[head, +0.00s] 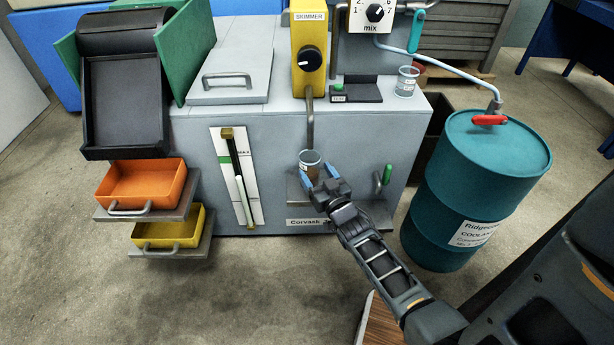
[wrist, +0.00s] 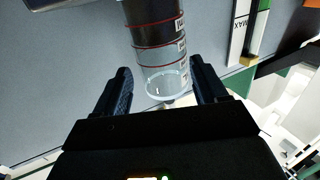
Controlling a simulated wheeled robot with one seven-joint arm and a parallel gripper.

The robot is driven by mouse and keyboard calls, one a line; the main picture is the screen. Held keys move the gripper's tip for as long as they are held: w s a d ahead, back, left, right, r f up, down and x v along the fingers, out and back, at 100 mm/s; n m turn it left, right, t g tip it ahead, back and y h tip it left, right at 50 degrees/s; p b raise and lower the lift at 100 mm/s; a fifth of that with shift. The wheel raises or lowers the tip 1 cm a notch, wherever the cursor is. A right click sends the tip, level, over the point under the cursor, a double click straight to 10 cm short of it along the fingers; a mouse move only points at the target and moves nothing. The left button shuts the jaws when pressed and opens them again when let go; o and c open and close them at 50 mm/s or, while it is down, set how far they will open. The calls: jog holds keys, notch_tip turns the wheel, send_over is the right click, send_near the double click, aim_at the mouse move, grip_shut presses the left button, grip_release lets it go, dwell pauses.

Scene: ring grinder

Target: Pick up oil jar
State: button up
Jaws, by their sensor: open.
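The oil jar (head: 310,158) is a small clear jar with dark brown contents, on a small grey shelf at the front of the machine, below the skimmer's spout. In the wrist view the jar (wrist: 158,42) shows red rings, white marked labels and dark liquid; its clear end is nearest me. My gripper (head: 318,175) is at the jar's near side. In the wrist view my gripper (wrist: 160,75) is open, with one blue-padded finger on each side of the jar's clear end. Gaps show between the fingers and the jar.
A yellow skimmer box (head: 309,45) with a downward pipe (head: 310,125) is above the jar. A second clear jar (head: 407,82) stands on the machine top. A green-handled valve (head: 384,178) is just right. A teal coolant drum (head: 475,190) stands at right; orange (head: 143,185) and yellow (head: 168,232) trays are left.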

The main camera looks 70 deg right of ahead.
aim_at(306, 158)
jog(key=x, duration=0.6)
jog(key=shift+w+a+b, duration=0.1)
jog(key=shift+a+b, duration=0.05)
jog(key=shift+b, duration=0.25)
jog(key=c, duration=0.9)
jog(key=shift+r, duration=0.4)
jog(key=v, duration=0.6)
jog(key=p+v, duration=0.1)
jog(key=v, duration=0.5)
jog(key=p+v, duration=0.1)
jog(key=v, duration=0.5)
jog(key=shift+r, duration=0.4)
